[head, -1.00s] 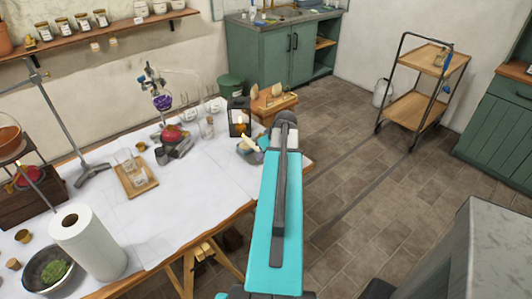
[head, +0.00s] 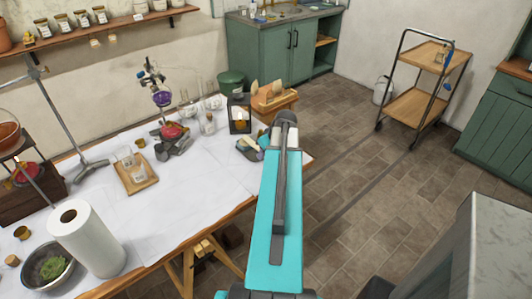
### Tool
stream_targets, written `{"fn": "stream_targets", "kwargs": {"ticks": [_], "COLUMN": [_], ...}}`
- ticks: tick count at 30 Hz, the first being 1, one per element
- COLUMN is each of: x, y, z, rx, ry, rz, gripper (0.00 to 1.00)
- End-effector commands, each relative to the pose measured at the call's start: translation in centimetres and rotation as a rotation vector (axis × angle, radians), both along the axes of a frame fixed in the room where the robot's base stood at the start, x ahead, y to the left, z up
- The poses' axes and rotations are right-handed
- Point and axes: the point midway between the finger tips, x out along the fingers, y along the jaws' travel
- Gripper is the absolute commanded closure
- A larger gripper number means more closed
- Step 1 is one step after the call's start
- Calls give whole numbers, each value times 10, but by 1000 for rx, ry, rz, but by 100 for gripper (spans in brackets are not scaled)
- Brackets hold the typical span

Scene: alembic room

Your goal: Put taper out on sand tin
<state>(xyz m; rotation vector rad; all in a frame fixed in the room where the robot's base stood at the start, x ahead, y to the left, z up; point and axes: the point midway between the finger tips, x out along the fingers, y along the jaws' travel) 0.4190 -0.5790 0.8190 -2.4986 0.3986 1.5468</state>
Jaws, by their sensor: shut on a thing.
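My gripper (head: 249,146) shows small beyond the far end of my turquoise arm, over the far right corner of the white-topped table. Its grey jaws are partly hidden by my arm. A short pale piece shows at the jaws; it appears to be the taper, held by them, but it is too small to make out its tip or whether it burns. I cannot pick out the sand tin; it may be hidden behind my gripper or arm.
A black lantern (head: 239,113) stands just behind my gripper, with a wooden box (head: 272,103) to its right. A round flask (head: 162,98) on a stand, a wooden board with glasses (head: 136,178) and a paper roll (head: 86,240) stand further left. The table's middle is clear.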

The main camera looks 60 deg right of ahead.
Motion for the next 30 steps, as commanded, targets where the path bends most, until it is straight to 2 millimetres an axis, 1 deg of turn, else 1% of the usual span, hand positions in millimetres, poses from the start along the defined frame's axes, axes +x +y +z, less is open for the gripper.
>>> {"fn": "stream_targets", "kwargs": {"ticks": [14,15,17,18,19,30], "x": [1,1,1,1,1,0], "y": [0,0,0,0,0,0], "z": [-2,-2,-2,-2,-2,-1], "rx": [0,0,0,0,0,0], "ry": [0,0,0,0,0,0], "rz": [0,0,0,0,0,-1], "gripper": [100,80,70,63,61,61]}}
